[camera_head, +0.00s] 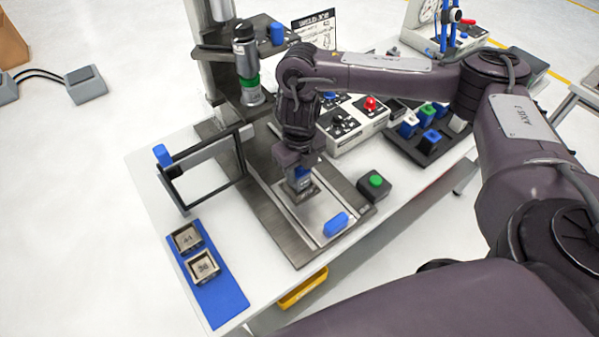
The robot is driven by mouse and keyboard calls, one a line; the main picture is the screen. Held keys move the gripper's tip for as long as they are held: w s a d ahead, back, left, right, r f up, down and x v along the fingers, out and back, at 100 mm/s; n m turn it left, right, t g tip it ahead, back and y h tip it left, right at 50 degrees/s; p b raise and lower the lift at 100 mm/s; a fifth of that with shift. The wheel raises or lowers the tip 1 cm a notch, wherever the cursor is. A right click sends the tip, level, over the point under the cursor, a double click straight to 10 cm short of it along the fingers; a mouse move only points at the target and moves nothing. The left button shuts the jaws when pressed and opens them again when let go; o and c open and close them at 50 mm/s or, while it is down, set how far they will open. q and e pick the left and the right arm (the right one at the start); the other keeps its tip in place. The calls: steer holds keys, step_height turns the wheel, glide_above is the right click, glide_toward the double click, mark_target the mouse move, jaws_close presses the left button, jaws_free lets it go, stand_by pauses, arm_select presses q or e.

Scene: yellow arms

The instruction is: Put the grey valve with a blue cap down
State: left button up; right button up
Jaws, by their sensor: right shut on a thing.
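My right gripper (299,172) points down over the metal base plate of the press station. It is shut on the grey valve with a blue cap (302,190), whose grey body shows below the fingers and whose blue part shows between them. The gripper hides much of the valve. The valve is at or just above the pale plate (316,212); I cannot tell if it touches. My left gripper is not in view.
A blue block (336,224) lies right of the valve. A green-button box (374,185) stands farther right. A black frame (205,165) and blue mat (222,285) with two square pieces are at left. The press head (249,75) stands behind.

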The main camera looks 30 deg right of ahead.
steer(key=shift+f, duration=0.3)
steer(key=shift+f, duration=0.15)
steer(key=o, duration=1)
steer(key=shift+r, duration=0.4)
step_height(320, 180, up, 12)
steer(key=shift+f+p, duration=0.2)
steer(key=shift+p, duration=0.8)
steer(key=shift+f, duration=0.1)
